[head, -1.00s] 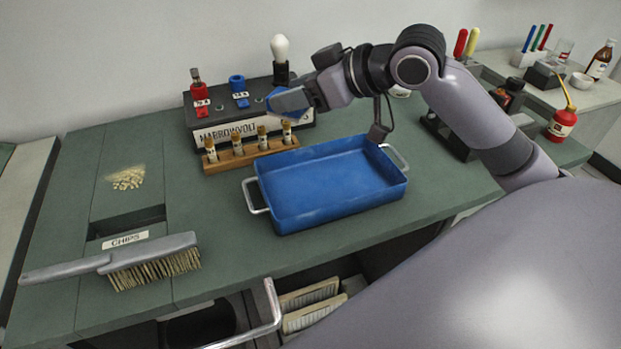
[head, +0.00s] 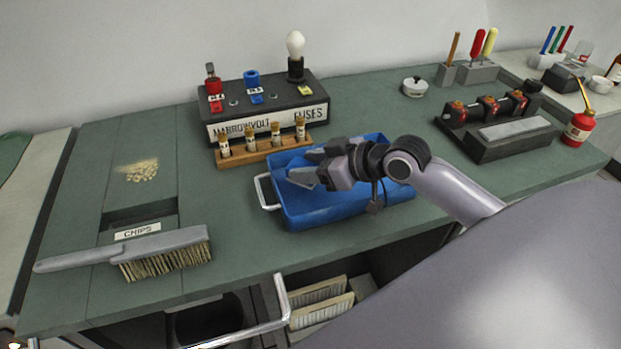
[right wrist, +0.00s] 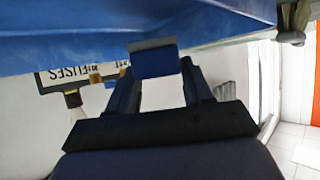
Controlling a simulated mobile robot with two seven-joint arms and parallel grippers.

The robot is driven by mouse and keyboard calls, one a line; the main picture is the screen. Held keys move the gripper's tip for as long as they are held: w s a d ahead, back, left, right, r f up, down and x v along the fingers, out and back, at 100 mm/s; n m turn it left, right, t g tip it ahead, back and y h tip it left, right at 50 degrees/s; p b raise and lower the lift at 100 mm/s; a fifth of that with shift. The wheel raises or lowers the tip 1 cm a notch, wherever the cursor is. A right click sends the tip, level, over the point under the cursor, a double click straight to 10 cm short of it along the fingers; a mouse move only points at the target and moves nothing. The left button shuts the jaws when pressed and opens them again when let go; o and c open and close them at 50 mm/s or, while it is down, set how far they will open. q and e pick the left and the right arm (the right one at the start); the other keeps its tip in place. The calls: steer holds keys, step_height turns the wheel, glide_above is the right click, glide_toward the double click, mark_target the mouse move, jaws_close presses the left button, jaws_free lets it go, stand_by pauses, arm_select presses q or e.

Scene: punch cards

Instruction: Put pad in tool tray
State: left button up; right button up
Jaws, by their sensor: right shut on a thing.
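The blue tool tray (head: 395,214), a shallow rectangular pan with metal handles, sits on the green bench in the head view. My right gripper (head: 305,172) is over the left part of the tray, low, with its fingers pointing left. It is shut on a small blue pad (right wrist: 153,62), which shows between the fingers in the right wrist view. There the blue tray wall (right wrist: 220,22) fills the top of the picture. In the head view the pad is hard to make out against the fingers and the blue tray. I cannot tell whether it touches the tray. My left gripper is not in view.
A wooden rack (head: 248,153) of small vials and a fuse box (head: 270,112) with a bulb stand just behind the tray. A brush (head: 140,252) lies at front left. A black tool block (head: 495,125) and a red oil can (head: 578,128) are at right.

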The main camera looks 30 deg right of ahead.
steer(key=shift+f, duration=1.9)
steer(key=o, duration=1)
steer(key=shift+f, duration=0.1)
steer(key=shift+r, duration=0.2)
steer(key=shift+s+d, duration=0.15)
steer(key=shift+s, duration=0.1)
steer(key=v, duration=1.1)
steer(key=shift+s+d+r, duration=0.1)
steer(key=shift+r, duration=0.15)
